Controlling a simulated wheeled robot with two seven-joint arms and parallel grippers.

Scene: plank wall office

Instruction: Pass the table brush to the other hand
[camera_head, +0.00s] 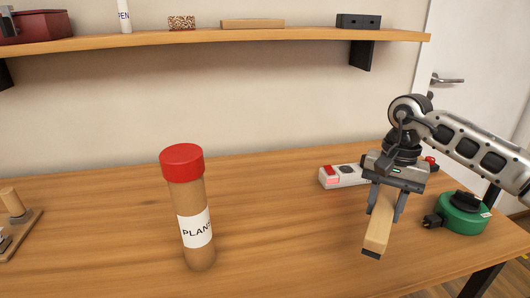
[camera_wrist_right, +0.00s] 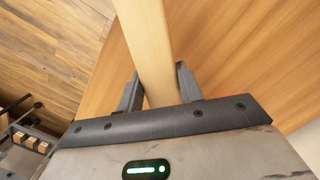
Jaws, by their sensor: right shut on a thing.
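The table brush (camera_head: 378,236) shows as a pale wooden bar with a dark end, at the right of the head view. My right gripper (camera_head: 386,208) is shut on it, with one finger on each side. The dark end points toward the front of the table. In the right wrist view the bar (camera_wrist_right: 150,50) runs up and out between the two fingers (camera_wrist_right: 158,88). Its bristles are not clearly visible, and I cannot tell its exact height over the table. My left gripper is not in view.
A tall cardboard tube with a red cap (camera_head: 194,225) stands on the wooden table (camera_head: 110,240). A power strip (camera_head: 342,176) lies behind my right gripper, and a green round reel (camera_head: 463,212) sits to its right. A shelf (camera_head: 220,38) runs along the wall. The table's middle is clear.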

